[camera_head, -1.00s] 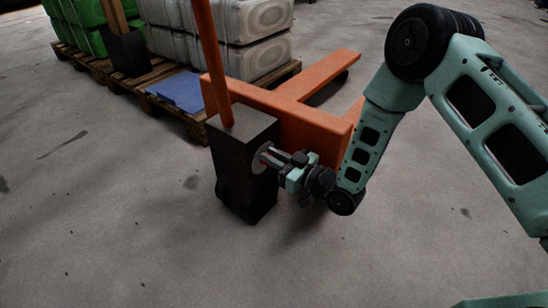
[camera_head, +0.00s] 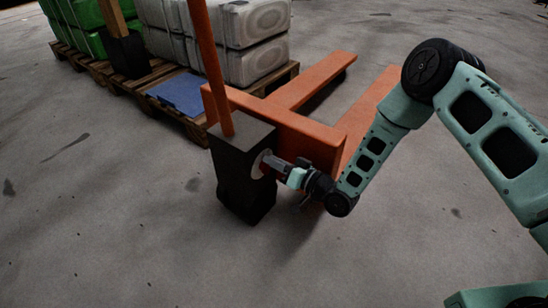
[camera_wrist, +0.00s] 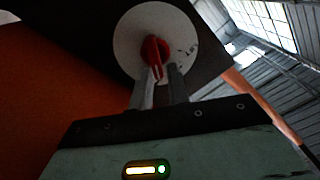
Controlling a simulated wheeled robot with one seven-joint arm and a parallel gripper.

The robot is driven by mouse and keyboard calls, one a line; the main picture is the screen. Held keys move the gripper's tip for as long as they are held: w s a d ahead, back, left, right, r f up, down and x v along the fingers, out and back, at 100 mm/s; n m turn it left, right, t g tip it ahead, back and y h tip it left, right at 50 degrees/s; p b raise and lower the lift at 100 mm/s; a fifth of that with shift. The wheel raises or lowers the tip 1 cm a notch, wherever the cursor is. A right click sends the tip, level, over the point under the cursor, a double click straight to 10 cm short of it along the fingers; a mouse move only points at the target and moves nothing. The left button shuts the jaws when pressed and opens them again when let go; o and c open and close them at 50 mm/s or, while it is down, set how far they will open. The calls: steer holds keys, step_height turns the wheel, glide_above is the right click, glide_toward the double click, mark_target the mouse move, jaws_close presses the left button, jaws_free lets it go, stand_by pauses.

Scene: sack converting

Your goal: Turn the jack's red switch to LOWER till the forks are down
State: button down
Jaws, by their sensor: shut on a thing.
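The orange pallet jack (camera_head: 285,122) stands mid-floor with its forks (camera_head: 315,80) pointing away to the upper right, low near the floor; I cannot tell if they touch it. Its dark box (camera_head: 240,165) carries a pale round dial plate (camera_head: 257,166) on the right side. In the wrist view the red switch (camera_wrist: 155,49) sits at the centre of the pale dial plate (camera_wrist: 130,35), tilted slightly. My gripper (camera_head: 273,165) reaches the dial from the right. In the wrist view its fingers (camera_wrist: 160,80) are shut on the red switch. The dial's marks are too small to read.
A wooden pallet (camera_head: 195,121) with grey-white containers (camera_head: 245,55), green containers (camera_head: 85,12) and a blue sheet (camera_head: 180,93) stands behind the jack. The jack's orange handle (camera_head: 208,60) rises from the box. The concrete floor in front and left is clear.

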steer(key=shift+s+d+f+m+p, duration=0.1)
steer(key=shift+s+f+m+p, duration=0.15)
steer(key=shift+m, duration=0.25)
steer(key=shift+f+m+p, duration=0.15)
steer(key=shift+f+m, duration=0.15)
steer(key=shift+m, duration=0.2)
steer(key=c, duration=1.5)
jaws_free()
steer(key=shift+r, duration=0.1)
steer(key=shift+w+r, duration=0.1)
steer(key=shift+p+v, duration=3.5)
steer(key=shift+v, duration=5.25)
